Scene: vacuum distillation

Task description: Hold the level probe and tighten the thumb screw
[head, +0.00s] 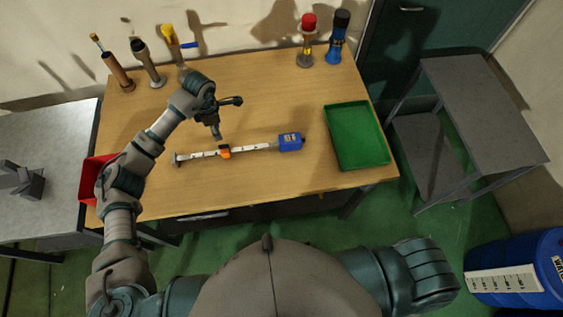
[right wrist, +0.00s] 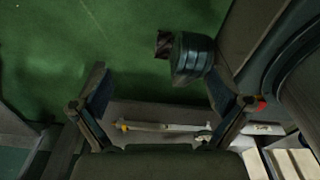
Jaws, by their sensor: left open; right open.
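The level probe (head: 255,148) lies on the wooden table as a long white rod with dark marks. It has a blue head (head: 290,142) at its right end and a grey metal piece (head: 178,159) at its left end. An orange piece (head: 225,152), perhaps carrying the thumb screw, sits around its middle; the screw is too small to make out. My left gripper (head: 228,117) is open and empty, just behind and above the orange piece. My right gripper (right wrist: 155,73) is open and empty over green floor in the right wrist view, and is not visible in the head view.
A green tray (head: 356,136) lies on the table's right side. A red bin (head: 92,178) is at the left edge. Several upright tools and bottles, including a red-topped one (head: 307,42), stand along the back. A grey shelf stand (head: 485,100) and blue drum (head: 525,270) are at right.

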